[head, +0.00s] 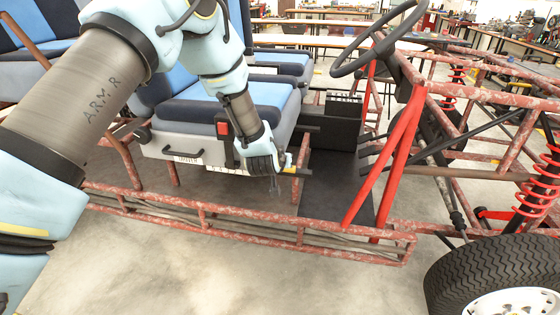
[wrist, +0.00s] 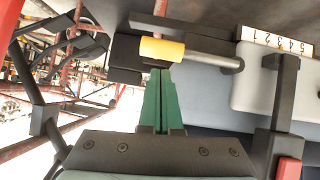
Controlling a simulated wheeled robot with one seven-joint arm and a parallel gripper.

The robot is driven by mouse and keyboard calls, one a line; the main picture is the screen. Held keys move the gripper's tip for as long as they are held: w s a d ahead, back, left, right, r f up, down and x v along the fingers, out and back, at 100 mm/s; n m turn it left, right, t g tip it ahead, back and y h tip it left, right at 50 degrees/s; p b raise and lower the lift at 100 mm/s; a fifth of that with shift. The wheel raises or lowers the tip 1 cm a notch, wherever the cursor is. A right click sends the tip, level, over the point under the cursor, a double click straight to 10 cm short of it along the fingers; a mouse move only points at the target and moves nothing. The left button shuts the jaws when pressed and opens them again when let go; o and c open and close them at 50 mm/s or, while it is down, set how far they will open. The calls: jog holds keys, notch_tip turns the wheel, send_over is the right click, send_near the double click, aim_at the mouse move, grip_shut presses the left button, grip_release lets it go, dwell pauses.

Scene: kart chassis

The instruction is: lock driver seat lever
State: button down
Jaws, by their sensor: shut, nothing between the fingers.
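The driver seat (head: 240,100) has blue cushions and a light grey base. In the wrist view, the seat lever is a grey rod with a yellow grip (wrist: 162,49), sticking out sideways from the grey seat base (wrist: 262,88). My gripper (wrist: 160,72) has its green fingers shut with nothing between them. The fingertips are right at the lower edge of the yellow grip; I cannot tell whether they touch it. In the head view, my gripper (head: 276,180) is low beside the seat's front corner, and the lever is mostly hidden or too small to make out.
A numbered scale (wrist: 275,40) is on the seat base near the rod. A red-speckled frame rail (head: 250,228) runs along the kart's near side. Red posts (head: 392,160) and a steering wheel (head: 378,40) stand to the right. A black tyre (head: 480,268) is at lower right.

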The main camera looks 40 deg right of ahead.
jog(key=shift+s+d+f+b, duration=0.15)
jog(key=shift+s+f+b, duration=0.1)
jog(key=shift+f+b, duration=0.45)
jog(key=shift+f, duration=0.15)
